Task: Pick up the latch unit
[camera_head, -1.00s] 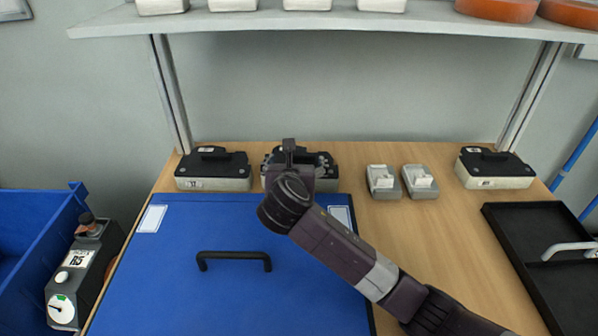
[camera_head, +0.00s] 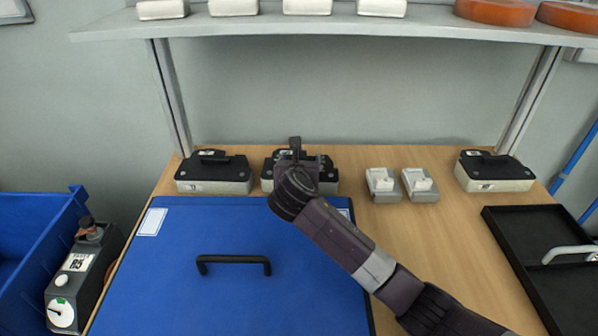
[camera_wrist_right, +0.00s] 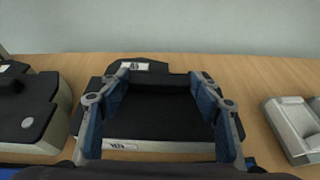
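A black-topped box with a pale base (camera_head: 328,175) stands in the back row on the wooden table, partly hidden behind my right gripper (camera_head: 295,152). In the right wrist view, the same box (camera_wrist_right: 160,118) has a raised black block on top and a small label on its front. My right gripper (camera_wrist_right: 158,84) is open, one finger on each side of that block; I cannot tell whether they touch it. Two small grey units with white raised parts (camera_head: 382,184) (camera_head: 420,184) stand to its right. No readable name shows which is the latch unit. My left gripper is not in view.
Similar black-topped boxes stand left (camera_head: 213,174) and right (camera_head: 494,173). A blue panel with a black handle (camera_head: 233,264) covers the front left. A black tray (camera_head: 545,225) lies at right. A shelf (camera_head: 330,25) overhangs the back. Bare wood lies between panel and tray.

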